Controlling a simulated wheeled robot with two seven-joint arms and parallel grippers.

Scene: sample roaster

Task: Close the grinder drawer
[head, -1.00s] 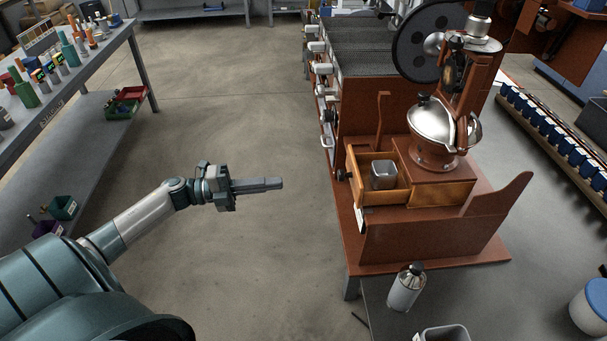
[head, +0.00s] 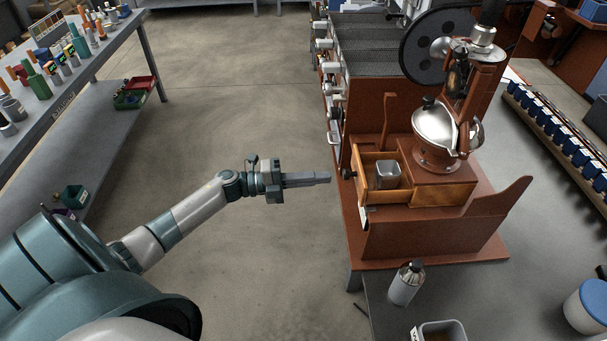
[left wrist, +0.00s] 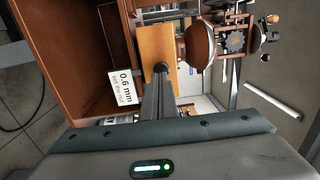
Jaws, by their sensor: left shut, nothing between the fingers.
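The grinder drawer (head: 366,182) is a light wooden box pulled out to the left from the brown grinder base (head: 436,187). A small square metal cup (head: 388,175) stands inside it. The drawer's front with its dark round knob (left wrist: 160,68) shows in the left wrist view, beside a white "0.6 mm" label (left wrist: 124,86). My left gripper (head: 328,177) is shut and empty. It points right at the drawer front, a short way left of the knob in the head view. In the left wrist view its fingers (left wrist: 161,82) overlap the knob; contact cannot be told. My right gripper is not in view.
The metal hopper and flywheel (head: 428,55) rise above the grinder. A silver bottle (head: 406,284) and a metal container (head: 440,331) stand on the grey table in front. A bench with bottles (head: 62,75) is at the left. The floor between is clear.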

